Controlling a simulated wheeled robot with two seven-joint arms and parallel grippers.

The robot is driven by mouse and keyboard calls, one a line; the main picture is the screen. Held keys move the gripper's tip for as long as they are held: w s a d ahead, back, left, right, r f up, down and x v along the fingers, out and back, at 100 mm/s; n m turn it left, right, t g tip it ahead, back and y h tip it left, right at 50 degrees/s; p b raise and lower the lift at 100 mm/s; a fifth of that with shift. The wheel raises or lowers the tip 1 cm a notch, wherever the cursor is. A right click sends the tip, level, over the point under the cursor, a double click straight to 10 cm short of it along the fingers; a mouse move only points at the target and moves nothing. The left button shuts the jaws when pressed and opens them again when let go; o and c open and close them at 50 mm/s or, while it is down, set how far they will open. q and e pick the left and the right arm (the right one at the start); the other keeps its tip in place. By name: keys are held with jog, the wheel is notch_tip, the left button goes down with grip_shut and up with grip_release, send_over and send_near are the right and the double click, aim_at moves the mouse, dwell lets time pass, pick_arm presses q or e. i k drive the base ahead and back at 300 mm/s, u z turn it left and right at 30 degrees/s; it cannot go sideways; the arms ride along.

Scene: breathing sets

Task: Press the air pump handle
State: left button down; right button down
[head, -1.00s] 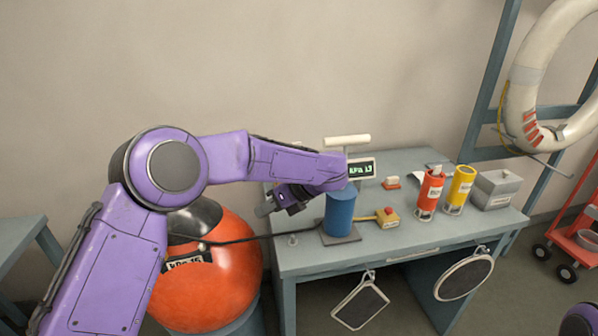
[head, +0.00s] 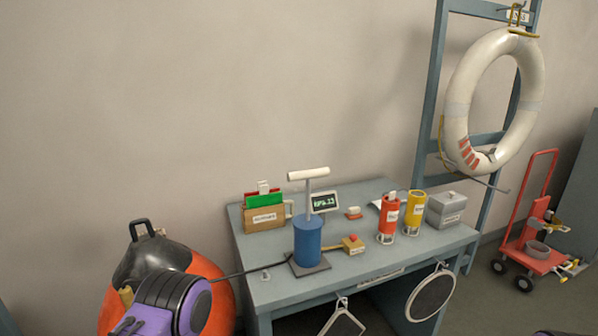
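The air pump stands upright on the left part of the table, with a blue cylinder (head: 308,241) on a dark square base. Its cream T-shaped handle (head: 308,174) is raised on a grey rod well above the cylinder. A black hose runs left from the pump to the orange ball-shaped object (head: 215,296). Part of my purple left arm shows at the lower left in front of the orange object, but its gripper is out of view. My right gripper is also out of view. Nothing touches the handle.
A life ring (head: 458,110) hangs at right. The space around the handle is clear.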

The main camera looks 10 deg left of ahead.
aim_at(309, 174)
jog(key=u, duration=1.85)
jog(key=k, duration=0.9)
jog(key=z, duration=1.7)
jog(key=i, duration=0.5)
jog(key=z, duration=0.05)
